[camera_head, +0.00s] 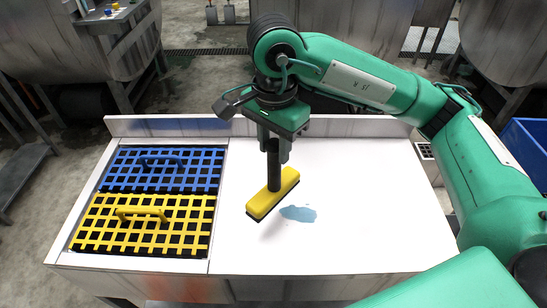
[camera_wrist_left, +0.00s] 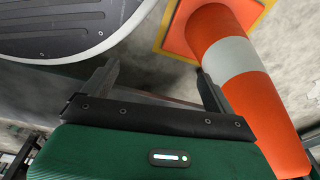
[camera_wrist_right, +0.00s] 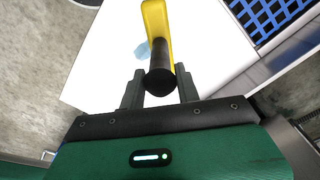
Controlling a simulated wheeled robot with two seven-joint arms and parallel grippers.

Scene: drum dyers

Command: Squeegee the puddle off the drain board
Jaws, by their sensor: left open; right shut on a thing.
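A blue puddle (camera_head: 298,213) lies on the white drain board (camera_head: 360,190), right of centre. My right gripper (camera_head: 274,140) is shut on the dark upright handle of a squeegee. The squeegee (camera_head: 276,192) has a yellow head with a dark lower edge, just left of the puddle and slanted. I cannot tell whether its edge touches the board. In the right wrist view the squeegee's yellow head (camera_wrist_right: 156,25) hides part of the puddle (camera_wrist_right: 142,50). My left gripper (camera_wrist_left: 155,85) is open and empty, away from the board; it is not in the head view.
A blue grate (camera_head: 207,170) and a yellow grate (camera_head: 180,244), each with a handle, cover the board's left end. A raised rim (camera_head: 180,126) runs along the back. A blue bin (camera_head: 527,150) stands at right. An orange-and-white cone (camera_wrist_left: 235,65) stands near my left gripper.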

